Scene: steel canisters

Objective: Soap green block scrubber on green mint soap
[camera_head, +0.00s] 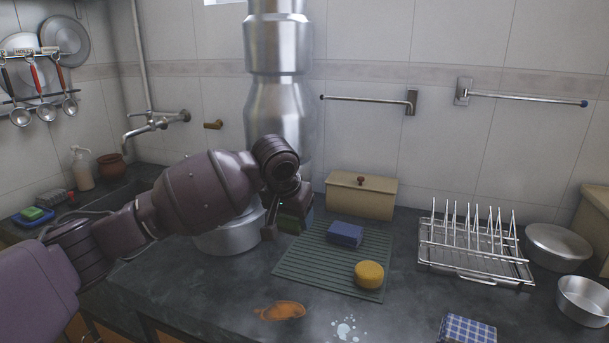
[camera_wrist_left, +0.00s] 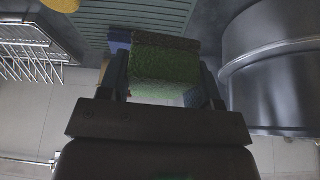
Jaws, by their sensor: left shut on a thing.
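My left gripper (camera_head: 287,213) is above the left part of a ribbed green mat, in front of the big steel canister column. It is shut on the green block scrubber (camera_head: 290,222), which is partly hidden by the fingers. In the left wrist view the scrubber (camera_wrist_left: 165,62) shows its green rough face between the two fingers (camera_wrist_left: 163,88). The green mint soap (camera_head: 34,213) appears to be the green bar on a blue dish at the far left, by the sink. My right gripper is not in view.
The mat (camera_head: 310,270) bears a blue sponge (camera_head: 345,234) and a yellow round sponge (camera_head: 369,275). A steel pot (camera_head: 228,238) stands left of the mat. A dish rack (camera_head: 475,255) is at right. An orange spill (camera_head: 281,311) and white spots (camera_head: 345,328) mark the front counter.

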